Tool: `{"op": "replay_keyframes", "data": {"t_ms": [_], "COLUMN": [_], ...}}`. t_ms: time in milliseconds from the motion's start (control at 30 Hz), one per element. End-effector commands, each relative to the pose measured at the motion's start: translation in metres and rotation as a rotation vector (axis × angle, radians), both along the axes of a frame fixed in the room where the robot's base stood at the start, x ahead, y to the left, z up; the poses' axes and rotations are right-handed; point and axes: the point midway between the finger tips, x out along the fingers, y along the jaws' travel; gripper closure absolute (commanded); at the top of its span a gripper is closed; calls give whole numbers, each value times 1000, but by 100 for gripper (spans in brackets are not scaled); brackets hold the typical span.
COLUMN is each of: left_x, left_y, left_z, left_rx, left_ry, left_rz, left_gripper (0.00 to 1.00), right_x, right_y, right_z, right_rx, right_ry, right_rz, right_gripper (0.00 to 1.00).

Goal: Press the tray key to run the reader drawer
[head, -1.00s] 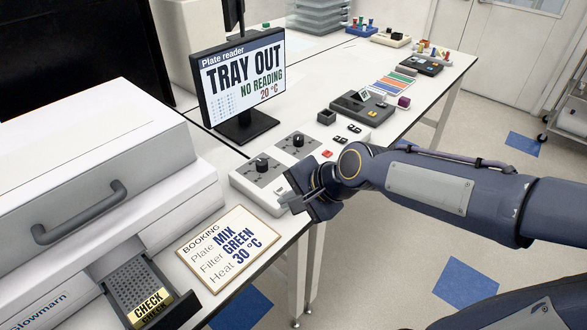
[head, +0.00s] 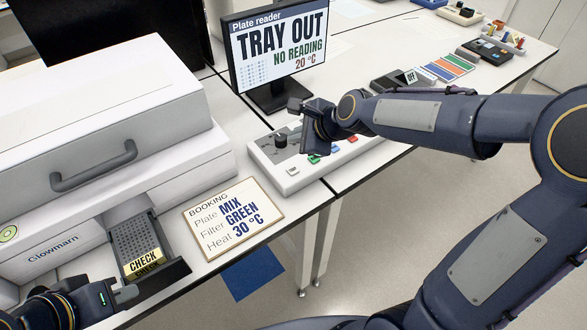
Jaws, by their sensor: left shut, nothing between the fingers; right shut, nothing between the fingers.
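The white plate reader (head: 100,165) stands at left with its drawer (head: 174,272) out. A dark plate (head: 137,240) with a yellow CHECK label (head: 143,262) sits in the drawer. The screen (head: 278,45) reads TRAY OUT, NO READING, 20 °C. The control panel (head: 290,178) shows a black dial (head: 281,139) and green (head: 313,158), blue (head: 335,148) and red (head: 352,139) keys; I cannot read which is the tray key. My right gripper (head: 294,104) is shut and empty over the panel, hiding part of it. My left gripper (head: 128,293) is shut and empty beside the drawer front.
A booking card (head: 233,217) reading MIX, GREEN, 30 °C lies between the drawer and panel. Another dark device (head: 395,80), coloured strips (head: 446,68) and small items stand further along the bench. Open floor lies in front of the bench.

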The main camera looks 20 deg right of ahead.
Motion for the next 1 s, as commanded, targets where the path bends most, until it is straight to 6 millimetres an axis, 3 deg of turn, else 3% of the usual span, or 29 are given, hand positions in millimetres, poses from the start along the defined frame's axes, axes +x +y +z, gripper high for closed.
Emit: {"op": "replay_keyframes", "data": {"t_ms": [500,700,1000], "left_x": [0,0,0], "left_y": [0,0,0], "left_z": [-68,-81,-81], "left_rx": [0,0,0], "left_ry": [0,0,0], "left_rz": [0,0,0], "left_gripper": [100,100,100], "right_x": [0,0,0], "right_y": [0,0,0], "right_z": [-67,-84,-85], "right_rx": [-1,0,-1], "right_ry": [0,1,0], "right_rz": [1,1,1], "right_gripper": [100,100,100]}}
